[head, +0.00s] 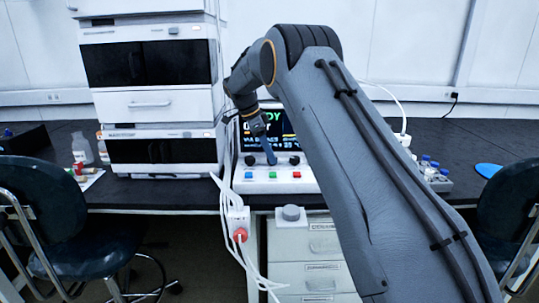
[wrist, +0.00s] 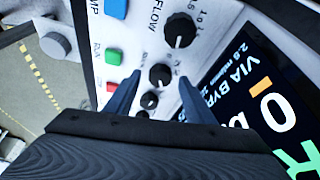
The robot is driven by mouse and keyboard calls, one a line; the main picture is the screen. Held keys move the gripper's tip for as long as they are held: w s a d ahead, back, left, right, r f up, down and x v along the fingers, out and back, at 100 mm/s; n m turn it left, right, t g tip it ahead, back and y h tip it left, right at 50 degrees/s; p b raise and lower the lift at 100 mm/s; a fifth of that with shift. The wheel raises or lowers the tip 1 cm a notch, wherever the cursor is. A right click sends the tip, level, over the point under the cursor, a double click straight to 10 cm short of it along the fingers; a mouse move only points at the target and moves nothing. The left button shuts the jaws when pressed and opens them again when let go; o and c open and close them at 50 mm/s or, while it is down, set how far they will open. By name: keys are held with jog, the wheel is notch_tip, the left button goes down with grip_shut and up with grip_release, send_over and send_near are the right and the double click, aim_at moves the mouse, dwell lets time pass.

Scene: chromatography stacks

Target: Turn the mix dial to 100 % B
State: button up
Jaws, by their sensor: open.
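The instrument's control panel (head: 290,186) stands on the bench under a dark display (head: 283,130). In the wrist view a black dial (wrist: 160,75) lies between the tips of my gripper's two blue fingers (wrist: 159,78). Its label is too small to read, so I cannot confirm it is the mix dial. The dial marked FLOW (wrist: 181,30) is beyond it, and a smaller-looking black dial (wrist: 149,101) is nearer. My gripper is open, one finger on each side of the middle dial; contact cannot be told. In the head view the fingers (head: 268,152) hide this dial.
Blue (wrist: 116,8), green (wrist: 113,57) and red (wrist: 112,87) buttons sit beside the dials. A stack of white modules (head: 150,105) stands left of the panel. A vial rack (head: 436,178) is at the right. White cables hang at the bench front.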

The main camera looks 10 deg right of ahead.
jog(key=v, duration=0.7)
jog(key=shift+s, duration=0.1)
